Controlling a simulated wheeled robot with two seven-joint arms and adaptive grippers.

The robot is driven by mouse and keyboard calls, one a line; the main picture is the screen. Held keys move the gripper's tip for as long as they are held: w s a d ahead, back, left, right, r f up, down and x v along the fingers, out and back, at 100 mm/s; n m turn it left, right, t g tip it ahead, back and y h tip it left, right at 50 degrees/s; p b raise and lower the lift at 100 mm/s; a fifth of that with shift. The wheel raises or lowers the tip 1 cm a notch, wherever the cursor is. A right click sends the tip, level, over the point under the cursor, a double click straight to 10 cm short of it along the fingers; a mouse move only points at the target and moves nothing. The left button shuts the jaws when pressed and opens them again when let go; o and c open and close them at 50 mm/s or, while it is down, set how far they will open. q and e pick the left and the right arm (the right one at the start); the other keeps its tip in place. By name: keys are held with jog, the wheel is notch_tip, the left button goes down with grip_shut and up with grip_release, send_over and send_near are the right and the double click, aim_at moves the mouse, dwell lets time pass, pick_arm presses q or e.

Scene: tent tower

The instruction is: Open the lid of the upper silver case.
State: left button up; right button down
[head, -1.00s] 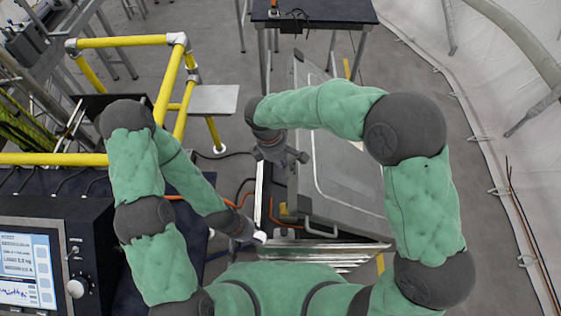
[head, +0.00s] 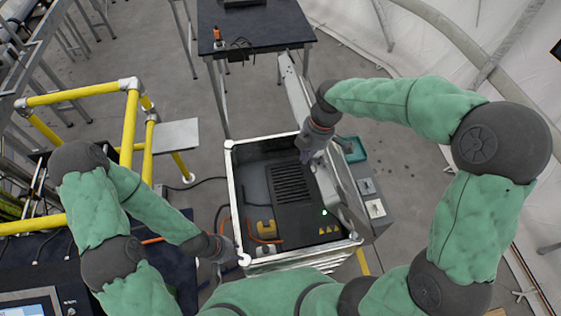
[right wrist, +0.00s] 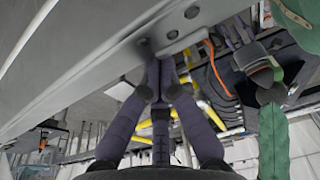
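The upper silver case (head: 231,195) is open in the head view. Its lid (head: 297,97) stands steeply raised along the case's right side, seen almost edge-on. My right gripper (head: 308,153) is over the case opening, at the inner side of the lid. In the right wrist view, its fingers (right wrist: 159,65) are drawn together with their tips at the pale lid (right wrist: 75,75); I see no lid edge between them. My left gripper (head: 236,258) is low at the case's near left corner; its fingers are too small to read.
A dark table (head: 255,28) stands beyond, yellow railing (head: 128,125) at left. A teal box (head: 354,150) and grey unit (head: 372,195) lie right of the lid.

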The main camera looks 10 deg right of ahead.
jog(key=d+r+y, duration=0.1)
jog(key=d+r, duration=0.2)
jog(key=d, duration=0.8)
jog(key=d+r+y+p, duration=0.1)
jog(key=d+r+y, duration=0.1)
jog(key=d, duration=0.9)
jog(key=shift+r, duration=0.7)
